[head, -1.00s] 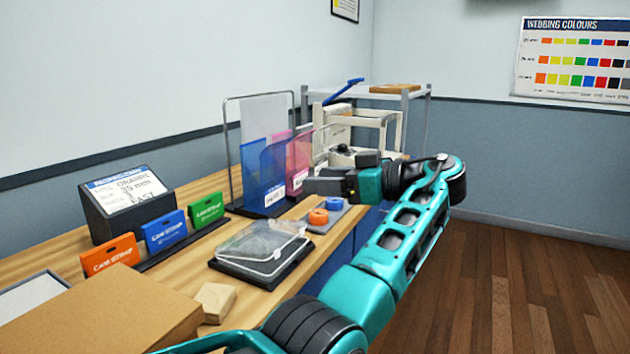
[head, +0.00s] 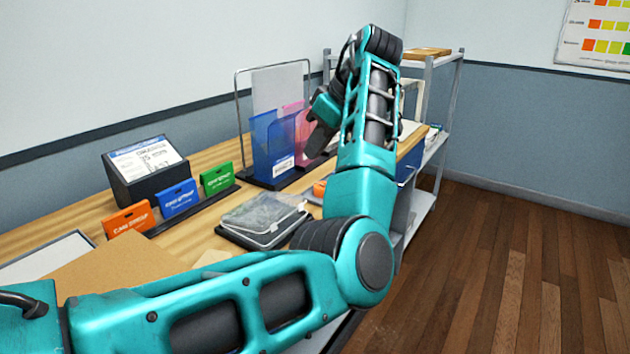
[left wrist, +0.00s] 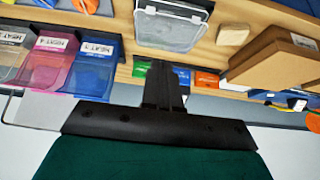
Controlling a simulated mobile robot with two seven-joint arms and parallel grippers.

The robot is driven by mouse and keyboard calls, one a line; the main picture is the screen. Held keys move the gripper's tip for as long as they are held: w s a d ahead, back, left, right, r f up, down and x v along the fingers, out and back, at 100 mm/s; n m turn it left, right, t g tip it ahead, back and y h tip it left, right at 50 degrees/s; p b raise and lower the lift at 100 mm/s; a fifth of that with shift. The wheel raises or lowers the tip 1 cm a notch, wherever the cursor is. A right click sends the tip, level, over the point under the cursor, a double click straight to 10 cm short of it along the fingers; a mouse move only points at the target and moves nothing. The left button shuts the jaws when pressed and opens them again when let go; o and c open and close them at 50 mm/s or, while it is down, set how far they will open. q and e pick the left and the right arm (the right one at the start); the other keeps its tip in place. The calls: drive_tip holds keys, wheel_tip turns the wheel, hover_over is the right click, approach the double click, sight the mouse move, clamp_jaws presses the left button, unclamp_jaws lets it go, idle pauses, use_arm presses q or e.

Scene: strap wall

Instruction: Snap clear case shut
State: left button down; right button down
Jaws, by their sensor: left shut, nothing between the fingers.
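The clear case (head: 262,213) lies on the wooden bench, its see-through lid over a dark base. The lid looks slightly raised in the head view; I cannot tell whether it is latched. The case (left wrist: 172,28) also shows at the top of the left wrist view, cut off by the frame edge. My left gripper (head: 317,146) is beyond and to the right of the case, in front of the upright folders, pointing down. Its fingers (left wrist: 160,66) are shut and empty in the left wrist view, apart from the case. My right gripper is not in view.
Blue (head: 272,148) and pink folders stand behind the case. Orange (head: 129,219), blue and green strap cards stand at the left, near a label stand (head: 146,170). A cardboard box (head: 110,265) is partly hidden by my arm. Orange rings (head: 319,188) lie right of the case.

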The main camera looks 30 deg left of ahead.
use_arm(q)
hover_over(291, 207)
drive_tip(key=f, duration=0.9)
drive_tip(key=shift+d+b, duration=0.4)
drive_tip(key=shift+d+f, duration=0.2)
drive_tip(key=shift+f, duration=0.4)
drive_tip(key=shift+d+f, duration=0.2)
drive_tip(key=shift+f, duration=0.4)
drive_tip(key=shift+d+f, duration=0.15)
drive_tip(key=shift+f, duration=0.45)
